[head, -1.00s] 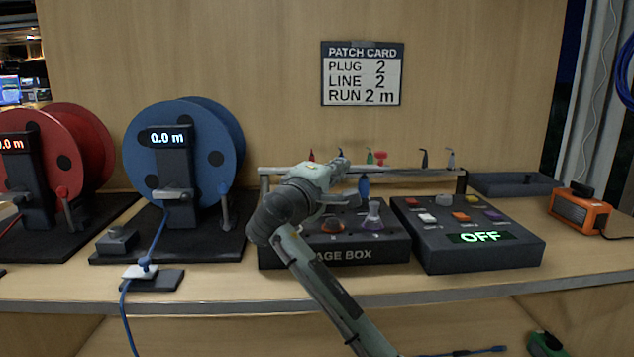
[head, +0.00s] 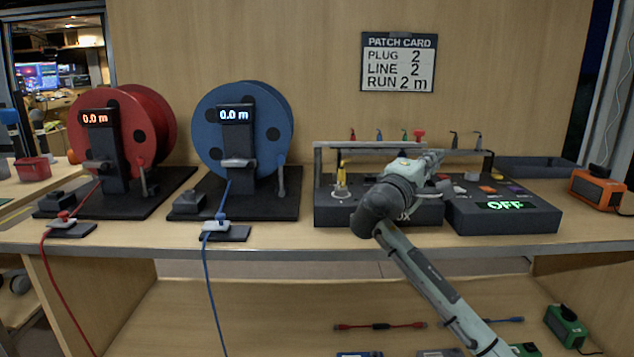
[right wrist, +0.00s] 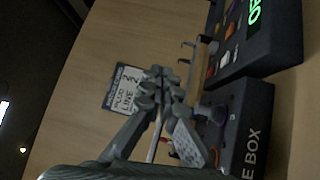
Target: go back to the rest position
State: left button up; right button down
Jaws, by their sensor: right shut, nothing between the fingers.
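My right gripper (head: 432,160) is shut and empty. In the head view it hangs over the stage box (head: 335,214), near the rack rail above it, and hides much of the box. It also shows shut in the right wrist view (right wrist: 160,80), with the stage box (right wrist: 240,125) at its right. Whether it touches anything there I cannot tell. My left gripper is in neither view.
A red reel (head: 160,125) and a blue reel (head: 275,120) stand on the bench to the left, both reading 0.0 m. The patch card (head: 398,62) is on the wall. A switch box (head: 535,217) reads OFF. An orange device (head: 598,190) stands at right.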

jog(key=s+d+r+g+h, duration=0.1)
jog(key=s+d+r+h, duration=0.15)
jog(key=d, duration=0.75)
jog(key=s+d+r+g+h, duration=0.1)
jog(key=d+g+h, duration=0.15)
jog(key=d, duration=0.75)
jog(key=s+d+f+g+y, duration=0.1)
jog(key=s+f+y, duration=0.25)
jog(key=f, duration=0.85)
jog(key=s+d+f+m+g+y, duration=0.15)
jog(key=s+f, duration=0.25)
jog(key=f, duration=0.9)
jog(key=s+f+n+y, duration=0.1)
jog(key=s+f+y, duration=0.2)
jog(key=f, duration=0.9)
jog(key=s+a+f+m+g+y, duration=0.1)
jog(key=s+f+m+g+y, duration=0.15)
jog(key=s+f, duration=1)
jog(key=s+f+m+g+y, duration=0.25)
jog(key=s+f, duration=0.65)
jog(key=s, duration=0.6)
jog(key=s+a+f+m+y, duration=0.1)
jog(key=a+f+y, duration=0.1)
jog(key=a, duration=0.7)
jog(key=s+a+f+m+y, duration=0.1)
jog(key=a+f+y, duration=0.1)
jog(key=a, duration=0.7)
jog(key=shift+a+f+g, duration=0.3)
jog(key=shift+f+g, duration=0.1)
jog(key=shift+f, duration=0.2)
